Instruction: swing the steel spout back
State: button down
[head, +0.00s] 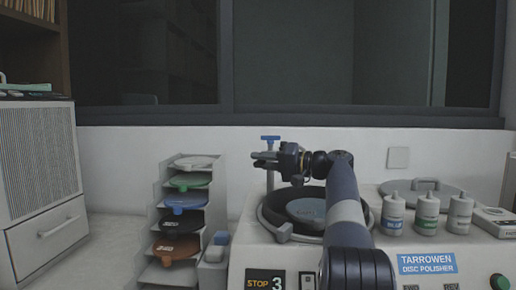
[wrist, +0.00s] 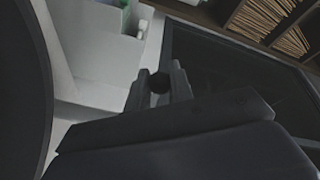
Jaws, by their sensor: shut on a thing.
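The steel spout's post (head: 270,181) stands upright at the back left of the disc polisher's bowl, with a blue tap handle (head: 270,138) on top. My gripper (head: 264,157) is at the upper part of the spout, just below the blue handle, with its fingers pointing left. It is shut on the spout; the fingers hide much of the held part. In the wrist view the two fingertips (wrist: 159,84) close around a dark round piece. The bowl (head: 264,222) lies below, with a dark grey disc (head: 306,209) in it.
A rack of coloured discs (head: 182,204) stands left of the polisher. Several white bottles (head: 427,214) and a round lid (head: 420,187) are on the right. A grey cabinet (head: 42,180) is at far left. The wall and window (head: 300,60) are behind.

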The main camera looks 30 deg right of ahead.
jog(key=shift+s+d+r+n+g+y+p, duration=0.3)
jog(key=shift+n+g+y+p, duration=0.35)
jog(key=shift+p, duration=0.45)
jog(key=shift+f, duration=0.1)
jog(key=c, duration=1.3)
grip_release()
jog(key=shift+f, duration=0.1)
jog(key=shift+d, duration=0.1)
jog(key=p+v, duration=0.2)
jog(key=v, duration=0.5)
jog(key=shift+d, duration=0.2)
